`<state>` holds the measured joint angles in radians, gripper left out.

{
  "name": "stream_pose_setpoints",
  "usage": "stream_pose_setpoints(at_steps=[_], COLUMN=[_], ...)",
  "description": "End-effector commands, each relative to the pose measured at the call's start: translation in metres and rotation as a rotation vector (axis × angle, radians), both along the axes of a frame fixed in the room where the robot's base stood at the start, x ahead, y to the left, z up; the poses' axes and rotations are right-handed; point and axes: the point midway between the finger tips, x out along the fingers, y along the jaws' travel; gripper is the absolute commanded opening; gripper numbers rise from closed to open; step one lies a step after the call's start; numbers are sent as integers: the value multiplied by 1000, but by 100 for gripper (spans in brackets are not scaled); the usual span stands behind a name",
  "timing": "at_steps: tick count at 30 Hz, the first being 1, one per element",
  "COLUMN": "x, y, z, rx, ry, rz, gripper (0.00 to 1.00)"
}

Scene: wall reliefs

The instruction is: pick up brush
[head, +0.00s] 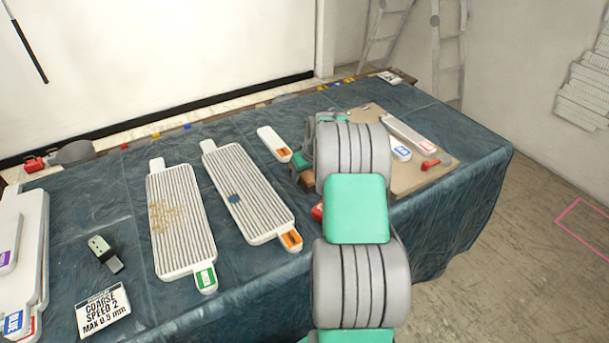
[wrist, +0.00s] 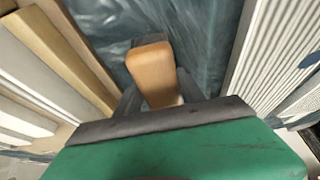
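A wooden block-like piece (wrist: 152,70), which looks like the brush, lies between the two dark fingers of my gripper (wrist: 157,92) in the wrist view. A dark grey part shows at its far end. The fingers sit close on both sides of the wood; I cannot tell whether they press on it. In the head view a small brown piece (head: 305,179) shows just left of my arm, near the table's middle. My arm hides most of the gripper there.
Two ribbed white boards, one with a green label (head: 180,220) and one with an orange label (head: 247,190), lie left of my arm. A tan board (head: 440,172) with white pieces lies to the right.

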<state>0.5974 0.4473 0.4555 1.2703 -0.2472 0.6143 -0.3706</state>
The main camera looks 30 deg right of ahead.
Motion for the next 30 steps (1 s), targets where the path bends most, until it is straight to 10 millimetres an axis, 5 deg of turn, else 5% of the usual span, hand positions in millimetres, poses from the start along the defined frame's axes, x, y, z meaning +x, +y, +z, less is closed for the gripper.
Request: stream_pose_setpoints(at_steps=[16, 30], x=[0, 1], y=[0, -1], z=[0, 13], rx=[0, -2], ry=[0, -4], rz=[0, 0], gripper=[0, 0])
